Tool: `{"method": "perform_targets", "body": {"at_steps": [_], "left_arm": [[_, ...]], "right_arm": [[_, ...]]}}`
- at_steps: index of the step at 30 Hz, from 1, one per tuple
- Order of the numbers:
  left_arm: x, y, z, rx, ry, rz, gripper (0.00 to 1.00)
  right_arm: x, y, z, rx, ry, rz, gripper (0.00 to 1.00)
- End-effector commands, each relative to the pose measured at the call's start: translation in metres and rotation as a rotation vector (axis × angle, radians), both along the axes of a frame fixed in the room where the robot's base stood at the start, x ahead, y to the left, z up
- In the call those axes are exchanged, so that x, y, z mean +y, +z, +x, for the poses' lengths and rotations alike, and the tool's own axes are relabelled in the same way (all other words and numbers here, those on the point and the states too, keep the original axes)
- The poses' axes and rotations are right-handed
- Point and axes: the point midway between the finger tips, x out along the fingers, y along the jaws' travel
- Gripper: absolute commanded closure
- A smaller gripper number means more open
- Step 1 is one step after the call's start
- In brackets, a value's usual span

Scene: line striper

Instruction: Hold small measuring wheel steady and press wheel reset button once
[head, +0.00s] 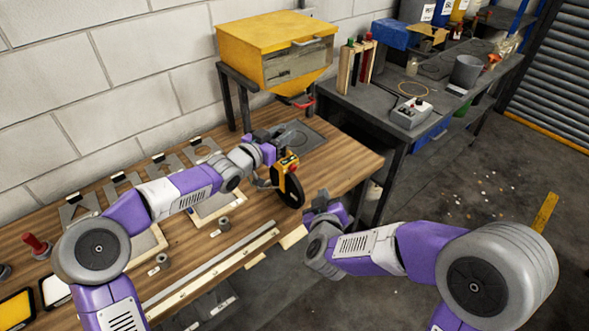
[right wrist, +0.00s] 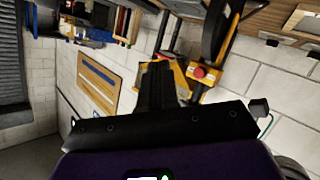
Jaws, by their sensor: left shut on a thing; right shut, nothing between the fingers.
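The small measuring wheel has a black disc (head: 288,187) and a yellow body (head: 279,172) with a red button (head: 291,161). It is upright above the right end of the wooden bench. My left gripper (head: 270,153) is shut on its yellow body from the left; the exact grip is partly hidden. My right gripper (head: 323,203) is shut and empty, to the right of and a little below the wheel, apart from it. In the right wrist view, its black fingers (right wrist: 157,75) point towards the yellow body, with the red button (right wrist: 200,72) just right of the fingertips.
The wooden bench (head: 185,262) carries metal plates and small parts. A yellow hopper (head: 275,45) stands behind the wheel. A grey table (head: 370,98) at the right holds a control box (head: 411,113) and a grey bucket (head: 466,71). Open floor lies right of the bench.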

Motion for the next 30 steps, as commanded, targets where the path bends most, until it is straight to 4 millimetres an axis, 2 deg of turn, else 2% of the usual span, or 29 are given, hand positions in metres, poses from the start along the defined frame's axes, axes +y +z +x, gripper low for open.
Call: {"method": "perform_targets", "body": {"at_steps": [18,30], "left_arm": [[0.0,0.0,0.0,-0.001,0.0,-0.001,1.0],[0.0,0.0,0.0,-0.001,0.0,-0.001,1.0]], "right_arm": [[0.045,-0.001,0.061,0.003,0.001,0.001,1.0],[0.05,0.0,0.067,0.001,0.0,0.0,1.0]]}}
